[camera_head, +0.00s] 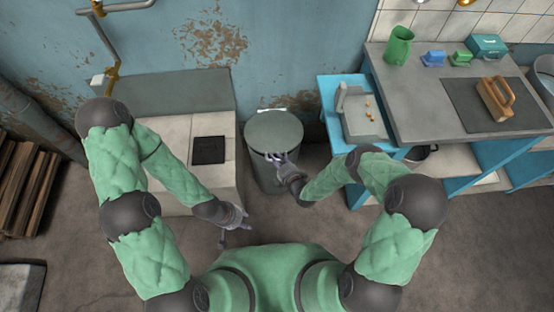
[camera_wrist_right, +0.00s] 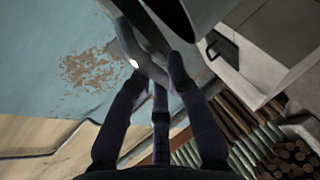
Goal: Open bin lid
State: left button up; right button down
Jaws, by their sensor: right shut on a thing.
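The round grey-green bin (camera_head: 260,178) stands in the middle of the head view, against the wall. Its lid (camera_head: 274,130) covers the top and looks level. My right gripper (camera_head: 275,158) is at the lid's front edge, shut on it. In the right wrist view my dark fingers (camera_wrist_right: 152,82) close around a light grey curved part, which looks like the lid's edge or handle; the exact contact is partly hidden by the fingers. My left gripper (camera_head: 241,222) hangs low, left of and in front of the bin, apart from it. Its fingers are too small to judge.
A pale tiled counter (camera_head: 178,135) with a black square plate (camera_head: 208,150) is close on the bin's left. A blue stand (camera_head: 330,95) with a grey appliance (camera_head: 360,117) is close on its right. The floor (camera_head: 300,222) in front of the bin is bare.

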jog(key=w+r+m+g+p, duration=0.1)
jog(key=w+r+g+p, duration=0.2)
jog(key=w+r+p, duration=0.2)
jog(key=shift+w+r+g+h+p, duration=0.35)
jog(key=shift+r+p, duration=1.1)
jog(key=shift+r, duration=2.45)
jog(key=c, duration=1.1)
grip_release()
jog(key=shift+c, duration=0.2)
jog(key=v, duration=1.2)
